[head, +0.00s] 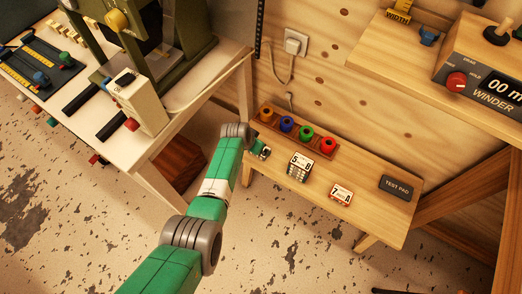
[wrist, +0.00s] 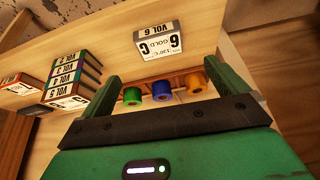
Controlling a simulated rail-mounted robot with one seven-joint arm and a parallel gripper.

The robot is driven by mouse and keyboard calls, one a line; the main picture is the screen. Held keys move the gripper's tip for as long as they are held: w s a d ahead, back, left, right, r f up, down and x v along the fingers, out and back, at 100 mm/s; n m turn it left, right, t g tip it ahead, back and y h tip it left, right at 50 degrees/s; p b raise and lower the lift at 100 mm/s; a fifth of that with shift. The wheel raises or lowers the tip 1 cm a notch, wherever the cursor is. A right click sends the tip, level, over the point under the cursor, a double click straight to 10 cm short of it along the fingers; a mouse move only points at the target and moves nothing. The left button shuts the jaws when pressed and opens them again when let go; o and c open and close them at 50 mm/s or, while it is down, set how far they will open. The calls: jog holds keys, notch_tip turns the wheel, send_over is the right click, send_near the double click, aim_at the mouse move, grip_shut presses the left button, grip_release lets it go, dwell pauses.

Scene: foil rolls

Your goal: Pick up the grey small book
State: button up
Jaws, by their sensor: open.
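The grey small book (wrist: 155,34), labelled VOL 6 GOLD with a white label, lies on the wooden bench top in the wrist view. It is just beyond my gripper (wrist: 161,72), roughly in line with the gap between the fingers. The fingers are apart, with nothing between them, and I see no contact with the book. In the head view my gripper (head: 260,150) is low over the left end of the low bench (head: 375,215). The arm and gripper hide most of that spot, so the grey book is not clear there.
A stack of several books (head: 299,166) stands right of my gripper, with a red book (head: 340,194) farther right. A wooden rack with coloured foil rolls (head: 286,124) is close behind. A dark test pad (head: 397,188) lies at the right end. Bench space between these is bare.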

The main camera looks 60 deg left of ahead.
aim_at(256, 157)
jog(key=f+b, duration=0.1)
jog(key=f, duration=0.1)
jog(key=s+f+b, duration=0.1)
jog(key=f, duration=0.1)
jog(key=shift+a+f, duration=0.1)
jog(key=shift+a, duration=0.05)
jog(key=shift+w+a+f+b, duration=0.1)
jog(key=shift+w+f+b, duration=0.1)
jog(key=shift+b, duration=0.3)
jog(key=b+x, duration=0.2)
jog(key=b, duration=0.1)
jog(key=b+x, duration=0.1)
jog(key=x, duration=0.1)
jog(key=shift+d+f+b, duration=0.2)
jog(key=shift+d+b, duration=0.1)
jog(key=shift+b, duration=0.05)
jog(key=shift+w+a+f+b, duration=0.1)
jog(key=shift+w+f+b, duration=0.2)
jog(key=shift+b, duration=0.15)
jog(key=shift+r, duration=0.1)
jog(key=shift+c, duration=0.5)
jog(key=c, duration=1)
